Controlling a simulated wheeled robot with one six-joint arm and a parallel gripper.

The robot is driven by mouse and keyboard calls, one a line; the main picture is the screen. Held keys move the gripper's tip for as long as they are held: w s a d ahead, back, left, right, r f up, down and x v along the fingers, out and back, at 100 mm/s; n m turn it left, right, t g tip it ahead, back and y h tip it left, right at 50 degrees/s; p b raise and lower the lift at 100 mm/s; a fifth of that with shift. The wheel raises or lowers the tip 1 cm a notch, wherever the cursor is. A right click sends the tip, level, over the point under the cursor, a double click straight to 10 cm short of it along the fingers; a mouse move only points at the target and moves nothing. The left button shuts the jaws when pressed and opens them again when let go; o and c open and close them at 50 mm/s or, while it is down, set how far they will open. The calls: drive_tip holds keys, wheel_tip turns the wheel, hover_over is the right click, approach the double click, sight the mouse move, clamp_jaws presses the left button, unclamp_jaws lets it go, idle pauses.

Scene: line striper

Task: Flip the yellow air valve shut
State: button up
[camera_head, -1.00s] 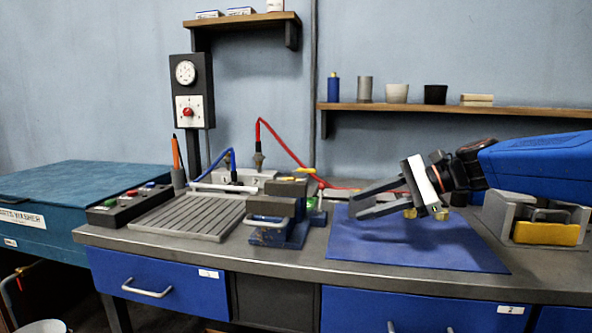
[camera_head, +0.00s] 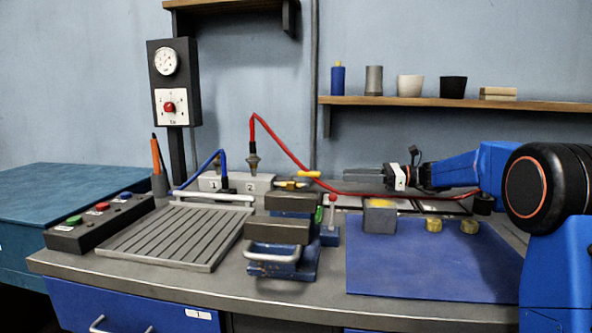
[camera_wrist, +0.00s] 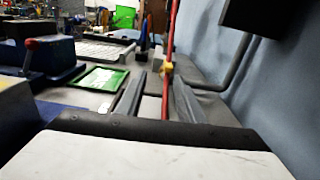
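The yellow air valve (camera_head: 310,174) sits on the red hose (camera_head: 280,143), behind the vise, at the back of the bench. Its handle looks roughly level in the head view. In the wrist view the valve (camera_wrist: 166,69) is a small yellow piece on the red hose, ahead of my fingertips. My gripper (camera_head: 346,174) is level and points left toward the valve, with a gap between. In the wrist view its two fingers (camera_wrist: 158,84) are apart, and the red hose shows between them. I cannot tell whether the hose is nearer or lower than the fingers.
The vise (camera_head: 283,233) stands in front of the valve, with a red-knobbed lever (camera_head: 332,213) beside it. A grey block (camera_head: 380,219) and brass knobs (camera_head: 434,225) are on the blue mat (camera_head: 430,270). The wall (camera_wrist: 265,90) is close on the right in the wrist view.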

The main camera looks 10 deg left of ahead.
sight(299, 172)
drive_tip(key=shift+w+a+f, duration=0.1)
drive_tip(key=shift+w+f, duration=0.05)
drive_tip(key=shift+w, duration=0.9)
drive_tip(key=shift+w+a, duration=0.1)
drive_tip(key=shift+a, duration=0.2)
drive_tip(key=a, duration=1.6)
drive_tip(key=shift+w+a, duration=0.25)
drive_tip(key=shift+a, duration=0.1)
clamp_jaws()
